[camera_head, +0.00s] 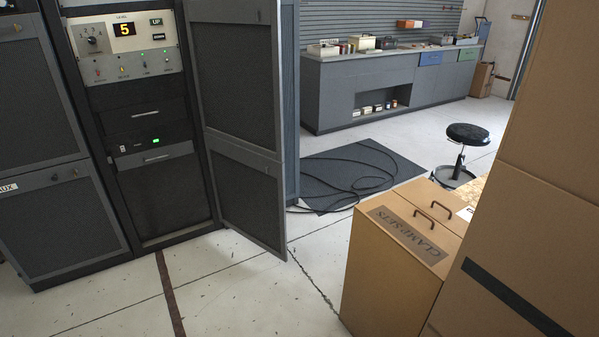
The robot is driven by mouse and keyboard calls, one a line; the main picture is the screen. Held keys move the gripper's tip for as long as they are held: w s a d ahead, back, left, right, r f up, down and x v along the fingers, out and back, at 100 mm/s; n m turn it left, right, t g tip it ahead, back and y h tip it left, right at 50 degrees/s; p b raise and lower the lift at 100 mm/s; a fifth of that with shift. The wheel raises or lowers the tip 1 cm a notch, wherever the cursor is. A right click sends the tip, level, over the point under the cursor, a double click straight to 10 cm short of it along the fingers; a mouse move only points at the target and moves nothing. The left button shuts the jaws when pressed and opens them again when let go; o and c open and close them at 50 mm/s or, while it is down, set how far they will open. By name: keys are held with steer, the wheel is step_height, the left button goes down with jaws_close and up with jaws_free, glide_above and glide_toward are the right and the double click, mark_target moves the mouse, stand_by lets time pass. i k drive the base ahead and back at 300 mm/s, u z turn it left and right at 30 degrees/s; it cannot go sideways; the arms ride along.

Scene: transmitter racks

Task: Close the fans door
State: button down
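A tall grey door (238,110) with dark mesh panels stands swung open on the right side of an open rack (150,150). Its lower edge hangs just above the floor, and its free edge points toward me. I see no label on it that says fans. Inside the rack are a control panel (125,45) with a lit "5" display, a small unit with a green light (155,140), and a dark lower panel (165,200). My gripper is not in view.
A closed rack with an "AUX" label (9,187) stands at the left. A dark mat (400,168) with cables and a stool (467,134) lie beyond. Floor before the rack is clear.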

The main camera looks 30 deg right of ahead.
mark_target(250, 201)
steer(key=u, duration=0.1)
steer(key=i, duration=0.95)
steer(key=z, duration=0.05)
